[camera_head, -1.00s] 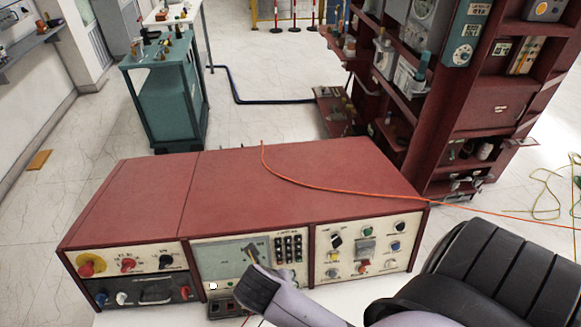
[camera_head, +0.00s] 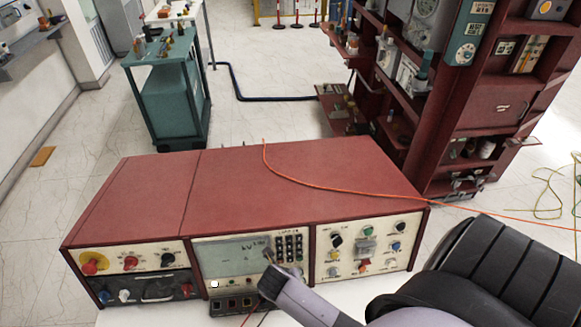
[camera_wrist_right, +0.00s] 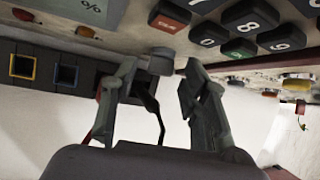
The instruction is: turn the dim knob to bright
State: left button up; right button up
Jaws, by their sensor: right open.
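The red control console (camera_head: 290,175) stands in the lower middle of the head view, with knobs, a display and a keypad on its front. My right gripper (camera_head: 269,257) is in front of the centre panel, just left of and below the keypad. In the right wrist view my right gripper (camera_wrist_right: 163,75) is open, its two fingers apart. A small grey round knob (camera_wrist_right: 162,60) shows between and just beyond the fingertips; I cannot tell whether they touch it. No "dim" or "bright" label is legible. My left gripper is not in view.
A display (camera_head: 230,258) and a keypad (camera_head: 290,246) share the centre panel. Several knobs sit on the right panel (camera_head: 360,250). An orange cable (camera_head: 330,188) crosses the console top. A dark socket block (camera_head: 233,306) is low, beside my gripper.

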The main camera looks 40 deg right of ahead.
jog(key=shift+c, duration=0.4)
grip_shut()
jog(key=shift+s+d+m+t+y, duration=0.15)
jog(key=shift+d+m+t+y, duration=0.1)
jog(key=shift+m+t+y, duration=0.75)
jog(key=shift+s+d+m+t+y, duration=0.2)
jog(key=shift+m+t+y, duration=0.3)
jog(key=shift+y, duration=0.9)
jog(key=shift+o, duration=0.4)
grip_release()
